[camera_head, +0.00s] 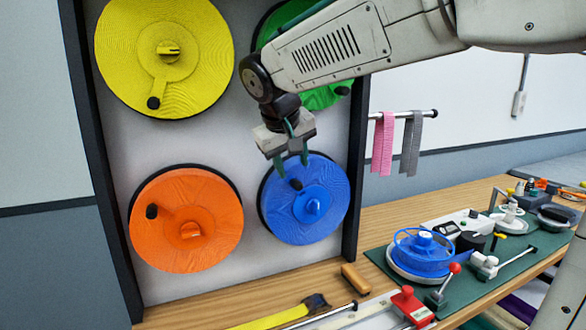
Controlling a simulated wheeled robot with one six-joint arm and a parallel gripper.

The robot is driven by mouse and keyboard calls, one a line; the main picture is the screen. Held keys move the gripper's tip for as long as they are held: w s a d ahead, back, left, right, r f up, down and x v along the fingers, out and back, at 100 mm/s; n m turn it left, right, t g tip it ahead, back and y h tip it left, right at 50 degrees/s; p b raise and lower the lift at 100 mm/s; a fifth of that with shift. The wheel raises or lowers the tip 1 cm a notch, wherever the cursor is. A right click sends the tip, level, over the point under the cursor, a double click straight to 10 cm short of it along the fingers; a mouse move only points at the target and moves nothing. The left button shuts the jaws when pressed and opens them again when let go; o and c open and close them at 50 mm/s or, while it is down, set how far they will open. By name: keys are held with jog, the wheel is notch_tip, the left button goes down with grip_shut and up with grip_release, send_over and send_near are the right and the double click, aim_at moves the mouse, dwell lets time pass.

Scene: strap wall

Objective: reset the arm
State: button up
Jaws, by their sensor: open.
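My gripper (292,166) points down in front of the strap wall, over the upper left part of the blue disc (325,205). Its two fingers are apart with nothing between them. I cannot tell whether the fingertips touch the disc. My arm comes in from the upper right and hides much of the green disc (325,97).
A yellow disc (195,75) and an orange disc (205,225) hang on the panel's left side. Pink (383,145) and grey (411,145) straps hang from a rod. The wooden bench carries a blue reel (422,258) on a green mat (480,285), with tools in front.

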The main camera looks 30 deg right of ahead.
dwell(0.7)
jog(key=s+f+g+y, duration=0.1)
jog(key=s+f, duration=0.3)
jog(key=s, duration=0.5)
jog(key=s+f+g+y, duration=0.1)
jog(key=s+f, duration=0.4)
jog(key=s, duration=0.5)
jog(key=s+f+g+y, duration=0.1)
jog(key=s+f, duration=0.3)
jog(key=s, duration=0.5)
jog(key=shift+s+a+f+y, duration=0.2)
jog(key=shift+a+y, duration=0.2)
jog(key=shift+y, duration=0.1)
dwell(0.6)
